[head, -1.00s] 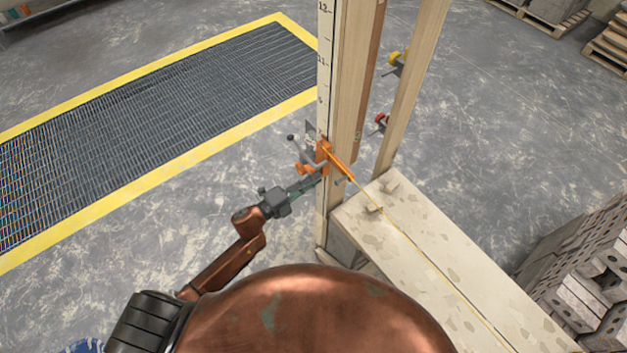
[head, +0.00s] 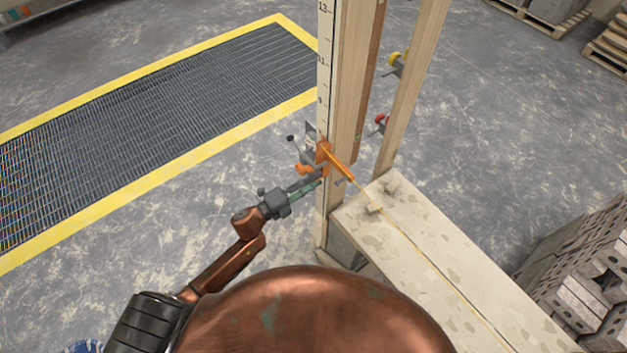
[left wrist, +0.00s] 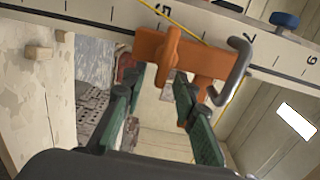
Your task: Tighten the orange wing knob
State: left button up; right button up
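The orange wing knob (head: 304,169) sits on the left side of an orange clamp (head: 323,153) on the upright numbered board. In the left wrist view, an orange wing (left wrist: 168,56) stands out from the orange clamp body (left wrist: 205,62), beyond the fingertips and roughly between them. My left gripper (head: 318,184) is just below and left of the clamp. Its green fingers (left wrist: 155,88) are spread, with an empty gap between them; contact with the knob cannot be made out. My right gripper is not in view.
A grey bent handle (left wrist: 237,68) is right of the knob, near the right finger. A taut yellow line (head: 410,240) runs from the clamp over the block wall (head: 450,255). Yellow (head: 395,58) and red (head: 380,119) knobs sit beyond. The floor at left is open.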

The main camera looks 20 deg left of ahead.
pick_arm(q)
jog(key=v, duration=1.2)
dwell(0.3)
